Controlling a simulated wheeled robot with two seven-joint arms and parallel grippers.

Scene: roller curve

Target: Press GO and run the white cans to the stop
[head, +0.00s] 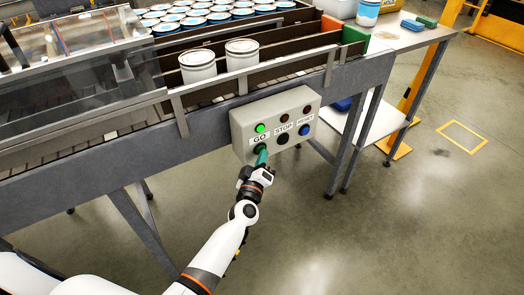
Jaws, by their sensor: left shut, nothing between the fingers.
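Two white cans, one on the left (198,66) and one on the right (242,55), stand upright and close together on the roller conveyor (215,90). A control box (250,110) on the conveyor's front side carries GO, STOP and RESET labels. The lamp above GO (260,128) glows green. The black STOP button (283,139) and the blue button under RESET (304,130) show clearly. My left gripper (262,157) is shut and empty, its teal fingertips at the GO button, mostly covering it. I cannot tell if they touch. My right gripper is out of view.
A clear guard (80,70) covers the conveyor's left part. Many blue-topped cans (190,22) stand behind. A side table (410,38) is at right; the floor in front is open.

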